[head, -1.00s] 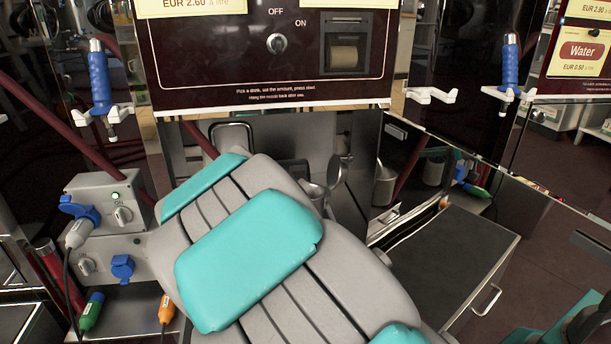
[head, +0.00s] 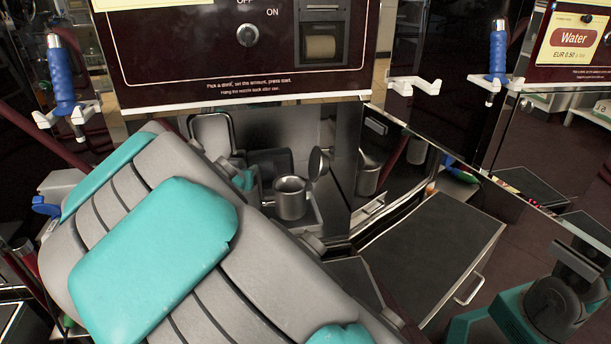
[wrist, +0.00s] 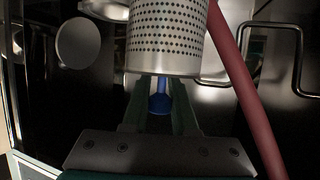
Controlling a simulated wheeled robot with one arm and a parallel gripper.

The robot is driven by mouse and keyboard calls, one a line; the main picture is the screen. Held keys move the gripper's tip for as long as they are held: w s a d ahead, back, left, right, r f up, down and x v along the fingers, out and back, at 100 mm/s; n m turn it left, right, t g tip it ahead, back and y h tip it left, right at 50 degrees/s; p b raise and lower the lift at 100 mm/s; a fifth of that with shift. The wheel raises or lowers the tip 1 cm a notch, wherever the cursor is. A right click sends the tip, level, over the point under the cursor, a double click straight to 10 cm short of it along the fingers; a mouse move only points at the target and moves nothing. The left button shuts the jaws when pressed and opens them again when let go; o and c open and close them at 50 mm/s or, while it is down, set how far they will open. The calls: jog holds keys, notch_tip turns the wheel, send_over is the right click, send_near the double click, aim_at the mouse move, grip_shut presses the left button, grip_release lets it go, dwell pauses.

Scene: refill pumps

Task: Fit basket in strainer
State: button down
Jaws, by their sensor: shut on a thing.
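In the wrist view, a silver perforated basket (wrist: 168,38) is upright at my gripper's fingertips (wrist: 160,85). My gripper is shut on it; a blue part (wrist: 160,100) shows between the fingers. In the head view, a round metal cup (head: 291,200), which looks like the strainer, stands in the recess below the panel. A round lid (head: 318,163) stands open at its right. A small teal part of my gripper (head: 243,178) shows left of the cup. My arm covers much of that area, and I cannot make out the basket there. The basket appears outside the cup.
A dark red hose (wrist: 245,90) runs close beside the basket at right in the wrist view. The dispenser panel (head: 240,60) overhangs the recess. A dark cabinet top (head: 432,255) at right is clear. A blue-handled nozzle (head: 60,75) hangs at left.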

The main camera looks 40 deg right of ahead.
jog(key=s+d+m+g+h+p, duration=0.2)
jog(key=s+d+m+g+h, duration=0.15)
jog(key=s+d, duration=0.7)
jog(key=p, duration=0.6)
send_over(287, 185)
jog(key=s+d, duration=0.2)
jog(key=shift+a+f+m, duration=0.15)
jog(key=shift+a+m, duration=0.1)
jog(key=shift+m, duration=0.1)
jog(key=shift+s+a+g+y+p, duration=0.1)
jog(key=shift+g+y+p, duration=0.15)
jog(key=shift+p, duration=0.2)
dwell(0.5)
jog(key=shift+f, duration=0.15)
notch_tip(287, 185, down, 9)
jog(key=b, duration=0.5)
jog(key=c, duration=0.6)
grip_release()
jog(key=shift+r, duration=0.2)
dwell(1.0)
